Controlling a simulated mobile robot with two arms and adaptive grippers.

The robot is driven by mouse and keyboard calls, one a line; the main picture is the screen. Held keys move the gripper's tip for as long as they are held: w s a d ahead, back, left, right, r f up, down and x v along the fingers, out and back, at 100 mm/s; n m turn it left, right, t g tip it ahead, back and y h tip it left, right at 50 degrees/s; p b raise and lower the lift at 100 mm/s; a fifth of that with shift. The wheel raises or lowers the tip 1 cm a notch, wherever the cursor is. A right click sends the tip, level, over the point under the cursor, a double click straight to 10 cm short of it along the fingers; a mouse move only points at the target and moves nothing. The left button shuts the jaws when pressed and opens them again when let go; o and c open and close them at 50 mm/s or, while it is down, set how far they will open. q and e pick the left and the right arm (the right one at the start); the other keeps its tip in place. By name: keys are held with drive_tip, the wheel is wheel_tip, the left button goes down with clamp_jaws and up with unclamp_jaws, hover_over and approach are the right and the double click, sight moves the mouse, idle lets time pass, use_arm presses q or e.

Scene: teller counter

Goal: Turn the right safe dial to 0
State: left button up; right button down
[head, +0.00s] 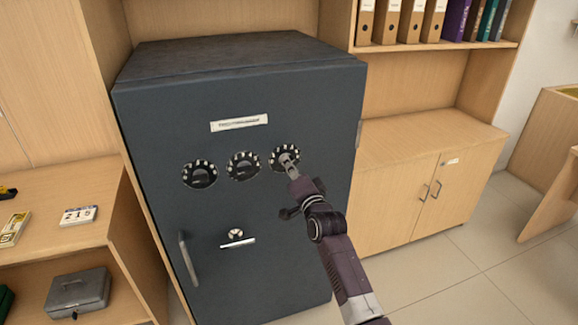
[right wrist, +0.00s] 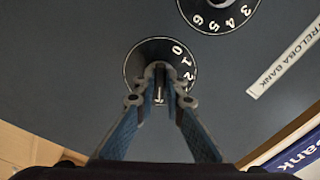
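The dark grey safe (head: 275,215) stands with three black round dials in a row on its door. The right dial (head: 278,151) is at the right end of the row. In the right wrist view the right dial (right wrist: 138,66) shows 0, 1 and 2 on its upper right rim; the rest is covered or unreadable. My right gripper (head: 287,160) reaches it from the lower right. In the right wrist view the fingertips of my right gripper (right wrist: 160,74) are closed around the dial's central knob. My left gripper is not in view.
The middle dial (head: 243,166) and left dial (head: 199,174) sit beside it. Below are a keyhole knob (head: 236,233) and a door handle (head: 188,262). A wooden cabinet (head: 410,195) stands at right.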

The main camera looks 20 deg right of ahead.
idle(0.4)
drive_tip(key=shift+f+n+p, duration=0.1)
drive_tip(key=shift+n+p, duration=0.95)
drive_tip(key=shift+n, duration=14.05)
drive_tip(key=c, duration=2)
unclamp_jaws()
